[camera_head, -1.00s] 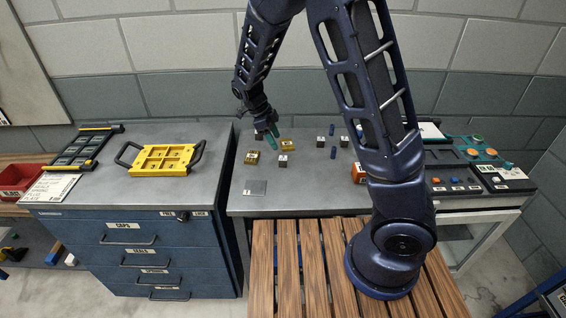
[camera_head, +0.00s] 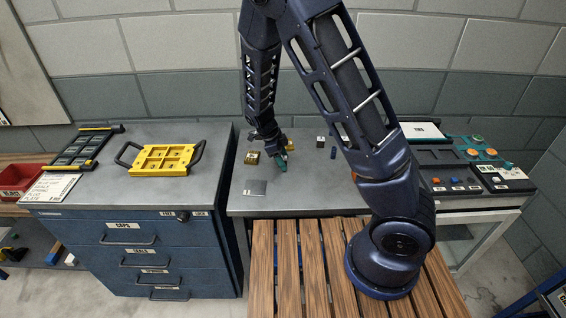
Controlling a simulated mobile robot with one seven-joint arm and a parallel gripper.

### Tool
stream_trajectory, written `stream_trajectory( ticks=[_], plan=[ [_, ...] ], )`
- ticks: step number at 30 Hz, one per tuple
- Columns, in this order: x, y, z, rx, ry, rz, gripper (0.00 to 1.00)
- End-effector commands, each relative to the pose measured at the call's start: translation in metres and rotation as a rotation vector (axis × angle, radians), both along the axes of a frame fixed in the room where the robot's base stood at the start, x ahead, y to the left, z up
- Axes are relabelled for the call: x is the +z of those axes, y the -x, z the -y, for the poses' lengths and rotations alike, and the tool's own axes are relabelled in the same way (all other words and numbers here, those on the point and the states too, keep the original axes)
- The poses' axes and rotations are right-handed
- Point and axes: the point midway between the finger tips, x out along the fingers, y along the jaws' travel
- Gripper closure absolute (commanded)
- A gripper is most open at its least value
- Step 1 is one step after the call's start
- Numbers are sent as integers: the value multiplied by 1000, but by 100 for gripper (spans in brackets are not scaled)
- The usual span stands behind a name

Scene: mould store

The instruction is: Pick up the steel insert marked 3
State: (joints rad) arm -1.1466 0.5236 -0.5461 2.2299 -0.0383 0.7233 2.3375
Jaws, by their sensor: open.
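Small dark blocks with white labelled faces stand on the grey bench; their marks are too small to read, so I cannot tell which is the insert marked 3. One such block (camera_head: 321,141) stands clear, right of my gripper. My gripper (camera_head: 283,163) is open, its teal fingers low over the bench at the spot where another labelled block stood in the earlier view. That block is now hidden by the gripper, and I cannot tell whether the fingers touch it.
A gold block (camera_head: 252,157) sits just left of my gripper; another (camera_head: 290,147) is partly hidden behind it. A blue piece (camera_head: 333,153) lies to the right. A grey square plate (camera_head: 255,187) lies in front. A yellow tray (camera_head: 160,160) is on the left cabinet.

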Motion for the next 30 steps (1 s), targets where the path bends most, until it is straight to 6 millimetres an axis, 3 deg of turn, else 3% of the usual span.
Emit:
stream_trajectory(
  ticks=[6,15,24,30],
  plan=[
    [0,0,0,0,0,0,45],
    [0,0,0,0,0,0,100],
    [3,0,0,0,-1,0,100],
    [25,0,0,0,-3,1,100]
  ],
)
